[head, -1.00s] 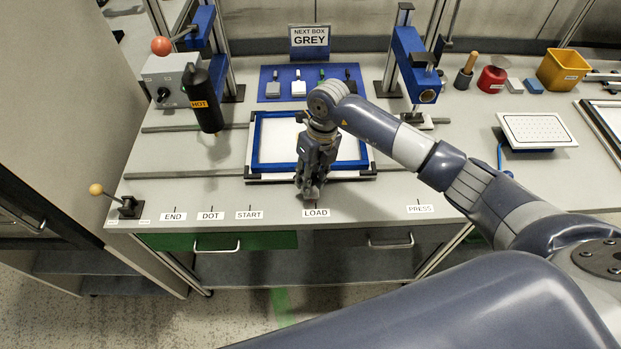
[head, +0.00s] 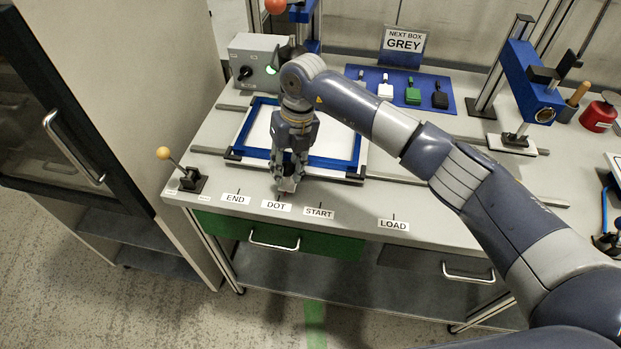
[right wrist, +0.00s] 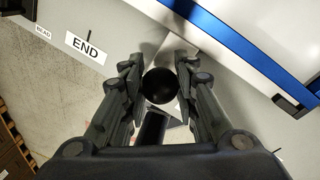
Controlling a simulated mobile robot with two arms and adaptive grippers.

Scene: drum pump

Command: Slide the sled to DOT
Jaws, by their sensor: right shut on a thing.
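The sled (head: 317,160) is a blue frame around a white panel, sitting on the bench with dark corner pieces. My right gripper (head: 288,184) points down at the sled's front edge, just above the DOT label (head: 276,206). In the right wrist view its fingers are closed around a round black knob (right wrist: 160,86), and the sled's blue edge (right wrist: 232,42) runs past at upper right. The DOT label is not visible in the wrist view; the END label (right wrist: 86,48) is. My left gripper is not in view.
Labels END (head: 236,199), START (head: 318,212) and LOAD (head: 393,225) line the front edge. A yellow-knobbed lever (head: 164,154) stands at the left front corner. A grey control box (head: 262,62) and a blue press (head: 532,85) stand behind. Rails run either side of the sled.

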